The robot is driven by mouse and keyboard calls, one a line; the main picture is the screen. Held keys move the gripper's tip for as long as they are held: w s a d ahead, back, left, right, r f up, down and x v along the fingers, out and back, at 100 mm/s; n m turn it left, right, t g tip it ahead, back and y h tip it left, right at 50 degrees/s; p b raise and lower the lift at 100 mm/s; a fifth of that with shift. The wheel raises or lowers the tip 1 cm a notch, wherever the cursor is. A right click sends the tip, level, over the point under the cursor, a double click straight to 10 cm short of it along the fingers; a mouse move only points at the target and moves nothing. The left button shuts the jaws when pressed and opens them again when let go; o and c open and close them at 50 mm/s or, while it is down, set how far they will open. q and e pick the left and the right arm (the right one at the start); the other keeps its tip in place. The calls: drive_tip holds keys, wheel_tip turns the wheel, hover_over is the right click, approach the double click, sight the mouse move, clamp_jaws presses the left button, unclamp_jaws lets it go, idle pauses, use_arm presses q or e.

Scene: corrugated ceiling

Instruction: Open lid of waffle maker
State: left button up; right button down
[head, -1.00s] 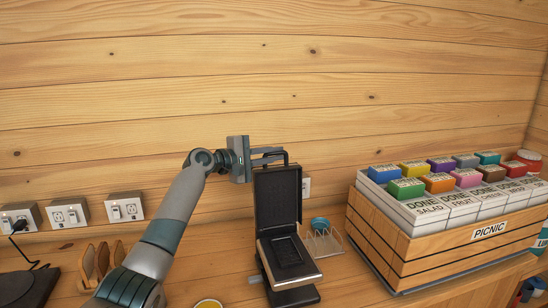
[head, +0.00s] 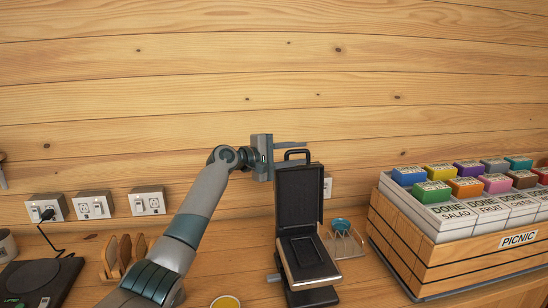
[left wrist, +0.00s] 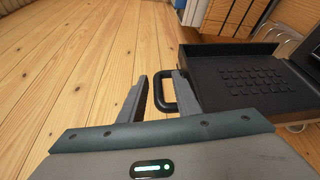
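The black waffle maker (head: 298,210) stands on the wooden counter with its lid raised to nearly upright. The lid's dark inner face shows, and the lower plate (head: 306,256) lies bare. The lid's loop handle (head: 297,152) is at the top. My left gripper (head: 288,148) is at the handle, beside the lid's upper left edge. In the left wrist view its fingers (left wrist: 160,92) are apart, with the outer bar of the handle (left wrist: 162,88) between them. I cannot tell whether they touch it. My right gripper is not in view.
A wooden picnic crate (head: 450,262) with colourful boxes stands at the right. A clear holder with a teal item (head: 341,228) is close behind the waffle maker. Bread slices in a rack (head: 124,255) and a black scale (head: 38,278) are at the left. A yellow-topped round container (head: 226,302) is in front.

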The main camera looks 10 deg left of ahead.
use_arm(q)
drive_tip(key=b+v, duration=0.6)
drive_tip(key=v, duration=1.1)
drive_tip(key=shift+s+f, duration=0.15)
drive_tip(key=shift+f, duration=0.05)
